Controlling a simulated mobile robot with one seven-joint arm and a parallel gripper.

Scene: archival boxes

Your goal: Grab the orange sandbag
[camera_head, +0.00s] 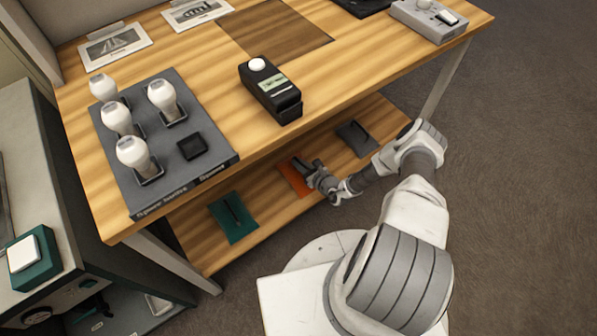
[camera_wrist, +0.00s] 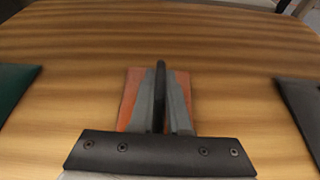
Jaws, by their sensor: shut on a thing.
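The orange sandbag (camera_head: 291,173) lies on the lower wooden shelf, between a green sandbag and a dark grey one. My gripper (camera_head: 311,170) reaches in under the tabletop from the right and is at the orange sandbag. In the wrist view the orange sandbag (camera_wrist: 130,98) shows on both sides of the fingers. My gripper (camera_wrist: 160,85) is shut there on a dark upright strip, the handle on top of the orange sandbag. The fingers hide much of the bag's middle. I cannot tell whether the bag is lifted off the shelf.
The green sandbag (camera_head: 232,217) lies left on the lower shelf (camera_head: 190,235), the dark grey sandbag (camera_head: 356,138) right. The tabletop (camera_head: 210,85) overhangs the shelf. On it stand a grey tray (camera_head: 185,95) with several white-topped items and a black device (camera_head: 270,90).

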